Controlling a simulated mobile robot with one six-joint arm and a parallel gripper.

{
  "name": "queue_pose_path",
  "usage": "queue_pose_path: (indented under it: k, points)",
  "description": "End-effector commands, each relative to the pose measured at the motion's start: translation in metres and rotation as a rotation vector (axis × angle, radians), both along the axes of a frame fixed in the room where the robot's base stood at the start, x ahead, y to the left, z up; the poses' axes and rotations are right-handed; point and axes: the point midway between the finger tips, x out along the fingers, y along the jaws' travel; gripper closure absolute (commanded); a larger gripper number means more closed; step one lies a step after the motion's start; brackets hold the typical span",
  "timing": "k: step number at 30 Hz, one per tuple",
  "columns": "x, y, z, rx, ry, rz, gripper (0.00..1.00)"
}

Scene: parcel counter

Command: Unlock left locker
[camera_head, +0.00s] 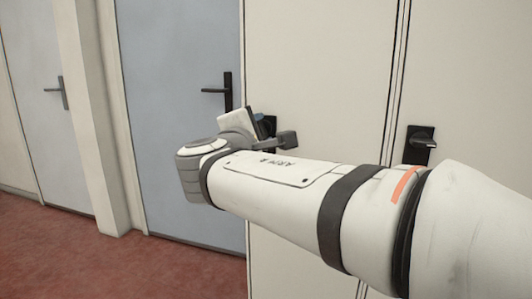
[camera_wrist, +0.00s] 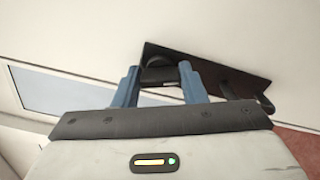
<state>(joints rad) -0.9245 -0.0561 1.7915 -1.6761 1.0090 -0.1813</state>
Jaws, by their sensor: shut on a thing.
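The left locker (camera_head: 320,70) is a tall cream door, shut, in the middle of the head view. Its black lock plate (camera_wrist: 222,82) shows tilted in the wrist view, with a dark handle (camera_wrist: 160,75) on it. My gripper (camera_wrist: 158,78) has its two blue fingers on either side of this handle and is shut on it. In the head view my gripper (camera_head: 259,120) is at the locker's left side, and my wrist and arm hide most of the plate. I cannot tell how far the handle is turned.
A second cream locker (camera_head: 470,80) with a black handle (camera_head: 420,140) stands to the right. A blue-grey door (camera_head: 180,60) with a black lever (camera_head: 217,91) is close on the left. Another door (camera_head: 40,90) is farther left. Red floor (camera_head: 120,270) is clear at lower left.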

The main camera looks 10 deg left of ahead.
Motion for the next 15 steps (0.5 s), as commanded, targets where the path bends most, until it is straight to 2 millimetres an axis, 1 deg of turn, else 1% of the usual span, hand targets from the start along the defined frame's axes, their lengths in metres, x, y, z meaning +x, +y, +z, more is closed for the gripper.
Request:
queue_pose_path:
  k: [1, 9, 15]
  points:
    - [-0.0001, 0.0002, -0.0071, 0.041, -0.005, 0.001, 0.85]
    - [0.0001, 0.0, -0.0054, 0.239, -0.019, 0.001, 0.85]
    - [0.0003, -0.0002, -0.004, 0.332, -0.025, 0.0, 0.85]
